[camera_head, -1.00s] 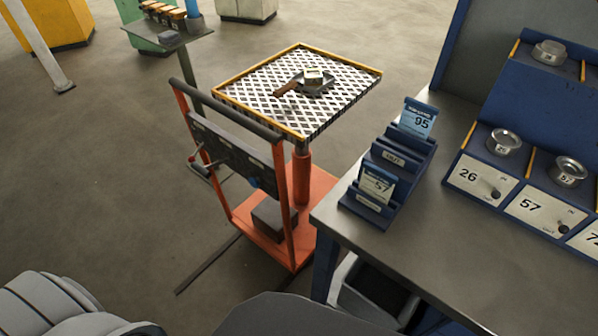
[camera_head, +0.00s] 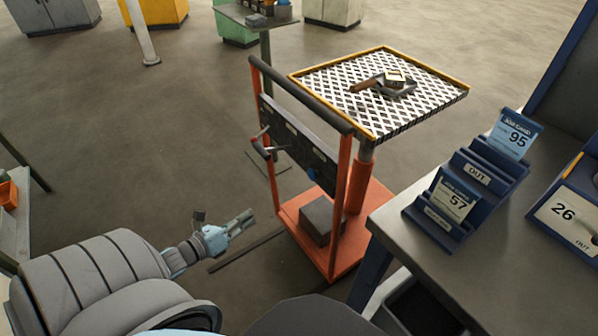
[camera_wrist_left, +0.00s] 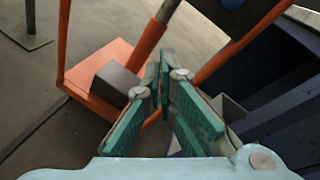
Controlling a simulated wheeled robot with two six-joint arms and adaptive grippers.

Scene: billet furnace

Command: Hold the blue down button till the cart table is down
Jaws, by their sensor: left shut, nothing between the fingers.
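The orange cart has a raised table (camera_head: 422,108) with a diamond-patterned top and yellow rim. A dark control panel (camera_head: 290,140) hangs between its uprights, facing my side. A blue round button (camera_wrist_left: 232,3) shows at the top edge of the left wrist view, partly cut off. My left gripper (camera_head: 248,216) is shut and empty, left of the cart, lower than the panel and apart from it. Its green-padded fingers (camera_wrist_left: 164,76) come together in the left wrist view, with the orange cart base (camera_wrist_left: 97,78) beyond. My right gripper is not in view.
A pan (camera_head: 393,86) with a small block lies on the cart table. A workbench (camera_head: 470,262) with blue card holders stands right of the cart, close to its base. Open floor (camera_head: 130,150) lies to the left.

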